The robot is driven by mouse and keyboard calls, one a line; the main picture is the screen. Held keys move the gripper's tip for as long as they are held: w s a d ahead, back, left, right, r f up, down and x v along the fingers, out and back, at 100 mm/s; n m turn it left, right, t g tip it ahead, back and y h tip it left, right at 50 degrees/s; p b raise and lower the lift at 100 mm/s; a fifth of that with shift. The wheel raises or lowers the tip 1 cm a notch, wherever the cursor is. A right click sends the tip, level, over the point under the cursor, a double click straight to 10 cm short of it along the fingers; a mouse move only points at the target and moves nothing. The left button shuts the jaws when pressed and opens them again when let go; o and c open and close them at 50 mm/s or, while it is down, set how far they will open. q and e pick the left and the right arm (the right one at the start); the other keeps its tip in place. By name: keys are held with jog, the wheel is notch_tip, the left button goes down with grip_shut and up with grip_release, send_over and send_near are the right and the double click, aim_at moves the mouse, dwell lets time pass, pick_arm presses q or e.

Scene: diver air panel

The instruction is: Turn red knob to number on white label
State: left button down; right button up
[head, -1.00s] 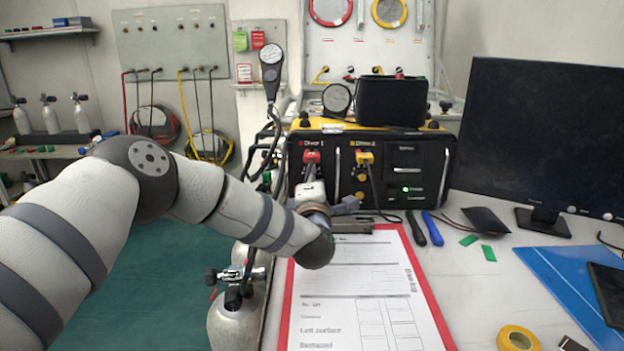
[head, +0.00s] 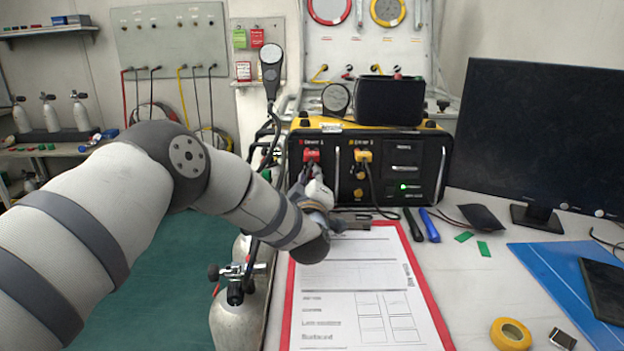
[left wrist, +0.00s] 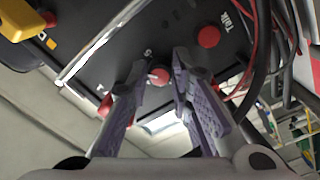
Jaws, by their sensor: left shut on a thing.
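The black and yellow air panel (head: 410,160) stands at the back of the table. My left gripper (head: 316,180) reaches its left section, under a red connector (head: 311,156). The left wrist view shows my left gripper (left wrist: 160,72) with its two fingers on either side of a small red knob (left wrist: 159,77), shut on it. The knob has a pale mark on its face. The gripper hides this knob in the head view.
A red clipboard (head: 432,308) with a printed sheet lies in front of the panel, below my left arm. Black and blue pens (head: 430,226) lie right of it. A monitor (head: 540,130) stands at the right. Gas cylinders (head: 236,320) stand left of the table edge.

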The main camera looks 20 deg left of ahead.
pick_arm(q)
jog(key=shift+m, duration=0.5)
jog(key=c, duration=1.4)
grip_release()
jog(key=shift+c, duration=0.2)
jog(key=v, duration=1.2)
jog(key=shift+r, duration=0.1)
